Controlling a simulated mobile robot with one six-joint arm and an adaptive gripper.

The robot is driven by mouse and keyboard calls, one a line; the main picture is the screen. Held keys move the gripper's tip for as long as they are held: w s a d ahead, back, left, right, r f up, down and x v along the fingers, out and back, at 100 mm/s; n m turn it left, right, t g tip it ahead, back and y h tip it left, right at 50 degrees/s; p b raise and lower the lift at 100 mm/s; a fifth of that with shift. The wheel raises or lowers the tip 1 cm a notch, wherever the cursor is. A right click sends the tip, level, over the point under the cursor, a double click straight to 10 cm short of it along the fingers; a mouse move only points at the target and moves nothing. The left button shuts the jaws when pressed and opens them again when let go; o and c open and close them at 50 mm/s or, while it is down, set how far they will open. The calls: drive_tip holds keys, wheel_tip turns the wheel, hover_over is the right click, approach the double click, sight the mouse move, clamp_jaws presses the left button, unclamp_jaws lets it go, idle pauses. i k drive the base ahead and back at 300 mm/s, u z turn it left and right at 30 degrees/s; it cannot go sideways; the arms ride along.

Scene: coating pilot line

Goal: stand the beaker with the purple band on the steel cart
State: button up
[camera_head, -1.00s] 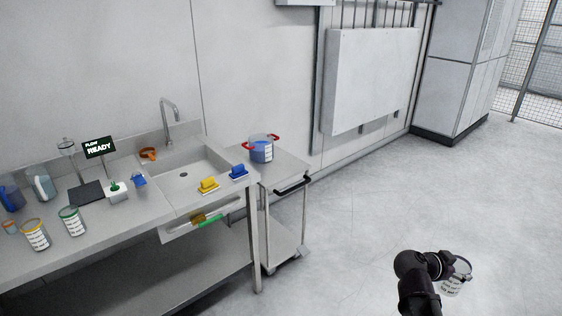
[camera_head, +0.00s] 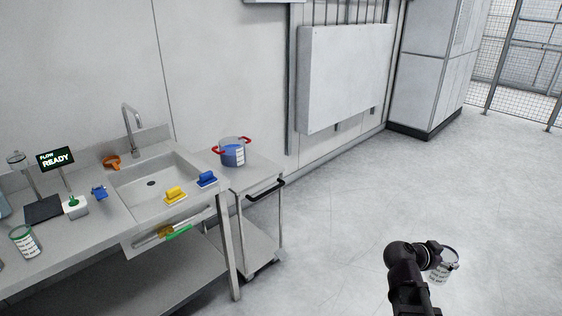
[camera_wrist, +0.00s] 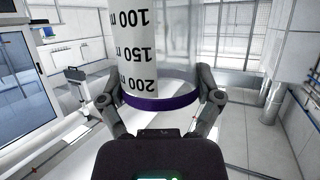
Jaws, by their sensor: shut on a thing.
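My gripper (camera_wrist: 161,105) is shut on the beaker with the purple band (camera_wrist: 160,103); the beaker is clear, with a white printed scale, and the purple band shows in the wrist view. In the head view my gripper (camera_head: 437,257) holds the beaker (camera_head: 441,271) over open floor at the lower right, well apart from the cart. The steel cart (camera_head: 259,176) stands at the right end of the sink bench. On its top is a clear pot with red handles and blue contents (camera_head: 232,153), toward the back left.
The sink bench (camera_head: 75,242) holds a yellow brush (camera_head: 175,194), a blue brush (camera_head: 207,178), a green-banded beaker (camera_head: 24,241) and a lit READY sign (camera_head: 56,160). The cart's black handle (camera_head: 267,194) faces the open floor. The floor between cart and arm is clear.

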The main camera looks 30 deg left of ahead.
sight(252, 173)
drive_tip(key=u, duration=0.1)
drive_tip(key=i, duration=1.95)
drive_tip(key=u, duration=0.85)
drive_tip(key=i, duration=0.45)
drive_tip(key=u, duration=0.7)
drive_tip(key=i, duration=0.65)
drive_tip(key=u, duration=0.4)
